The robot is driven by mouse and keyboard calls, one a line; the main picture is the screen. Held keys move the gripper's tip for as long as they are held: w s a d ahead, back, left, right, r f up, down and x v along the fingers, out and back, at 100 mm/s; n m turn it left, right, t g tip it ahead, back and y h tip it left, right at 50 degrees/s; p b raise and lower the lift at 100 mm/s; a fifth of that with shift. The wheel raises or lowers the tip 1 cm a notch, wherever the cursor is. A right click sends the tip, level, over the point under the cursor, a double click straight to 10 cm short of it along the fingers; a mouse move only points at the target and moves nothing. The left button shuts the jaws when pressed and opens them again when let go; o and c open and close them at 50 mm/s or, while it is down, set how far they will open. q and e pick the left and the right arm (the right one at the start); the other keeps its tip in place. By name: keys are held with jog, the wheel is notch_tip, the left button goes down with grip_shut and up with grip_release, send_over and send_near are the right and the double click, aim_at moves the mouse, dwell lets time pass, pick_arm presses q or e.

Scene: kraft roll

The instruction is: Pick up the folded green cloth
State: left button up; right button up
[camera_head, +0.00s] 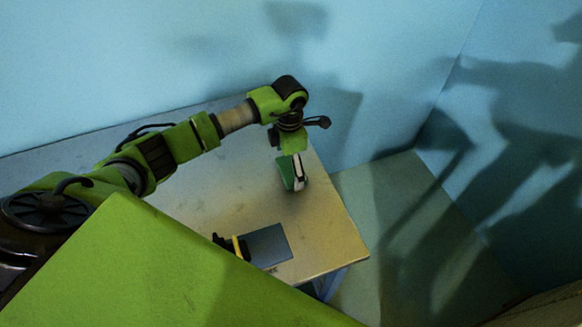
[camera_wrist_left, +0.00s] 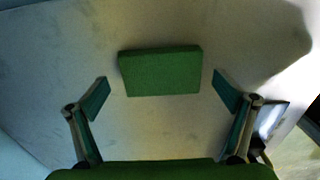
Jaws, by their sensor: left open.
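The folded green cloth (camera_wrist_left: 160,72) is a flat, dark green block lying on the table in the left wrist view. It lies between and slightly beyond the two fingertips, with a gap on each side. In the head view a green patch of it (camera_head: 286,172) shows beside the fingers, partly hidden by my gripper. My left gripper (camera_wrist_left: 159,92) is open and points down over the table; in the head view it hangs at the table's far right part (camera_head: 298,172). I see nothing held in it. My right gripper is in neither view.
The table (camera_head: 320,225) has a grey panel (camera_head: 268,245) near its front edge, with a black and yellow item (camera_head: 236,246) beside it. Blue walls (camera_head: 400,60) stand behind and to the right. The tabletop around the cloth is clear.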

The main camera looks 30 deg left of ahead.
pick_arm(q)
jog(key=c, duration=1.1)
jog(key=shift+c, duration=0.2)
jog(key=shift+r, duration=0.1)
jog(key=shift+r+b, duration=1.05)
jog(key=shift+r, duration=0.25)
jog(key=s+r, duration=0.1)
jog(key=s+d+r, duration=0.1)
jog(key=r, duration=0.1)
jog(key=s+d+r+b, duration=0.1)
jog(key=s+r, duration=0.1)
jog(key=shift+r, duration=0.15)
jog(key=s+d+r+b, duration=0.2)
jog(key=s+d+r, duration=0.2)
jog(key=s, duration=0.4)
jog(key=shift+s+r, duration=0.4)
jog(key=shift+r, duration=0.05)
jog(key=shift+o, duration=0.4)
